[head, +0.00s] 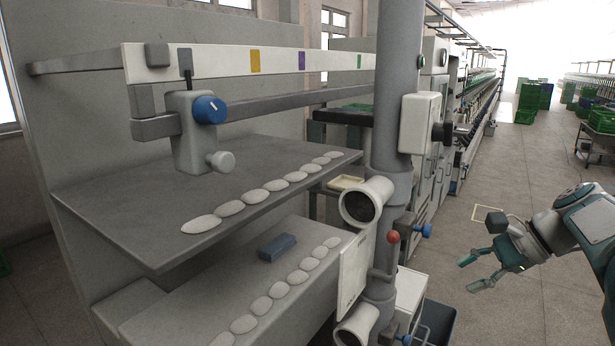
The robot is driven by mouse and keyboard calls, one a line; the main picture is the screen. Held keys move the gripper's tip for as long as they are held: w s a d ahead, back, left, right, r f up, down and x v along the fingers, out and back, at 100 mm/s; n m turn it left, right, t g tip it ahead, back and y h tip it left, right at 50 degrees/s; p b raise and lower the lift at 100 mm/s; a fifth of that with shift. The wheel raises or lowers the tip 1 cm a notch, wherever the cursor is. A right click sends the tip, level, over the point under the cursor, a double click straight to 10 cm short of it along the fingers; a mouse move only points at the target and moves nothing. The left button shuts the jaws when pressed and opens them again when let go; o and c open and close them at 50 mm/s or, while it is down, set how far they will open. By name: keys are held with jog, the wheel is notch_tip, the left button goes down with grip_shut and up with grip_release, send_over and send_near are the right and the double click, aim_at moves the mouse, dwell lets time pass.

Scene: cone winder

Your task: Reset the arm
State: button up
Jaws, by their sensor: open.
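My gripper (472,273) is at the right of the head view. Its two teal fingers are spread apart with nothing between them. My arm (560,230) reaches in from the right edge, and the gripper hangs over the open floor, pointing left toward the machine. The gripper touches nothing that I can see. The cone winder (95,200) stands to the left, apart from the gripper, with a blue knob (209,109) on a grey block under its marked rail.
A grey vertical pipe (398,80) with a red-knobbed lever (392,237) stands between the shelves and my gripper. A dark bin (440,322) is on the floor below. Green crates (528,102) stand far back. The aisle floor (520,170) is clear.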

jog(key=s+a+f+n+h, duration=0.2)
jog(key=s+a+n+h, duration=0.15)
jog(key=s+a, duration=0.2)
jog(key=s+a+f+n+h, duration=0.2)
jog(key=s+a+n, duration=0.3)
jog(key=a, duration=0.2)
jog(key=s+a+f+n+t+h, duration=0.2)
jog(key=s+f+n, duration=0.3)
jog(key=s+n, duration=0.3)
jog(key=shift+h, duration=0.35)
jog(key=shift+d+f, duration=0.1)
jog(key=shift+d, duration=0.25)
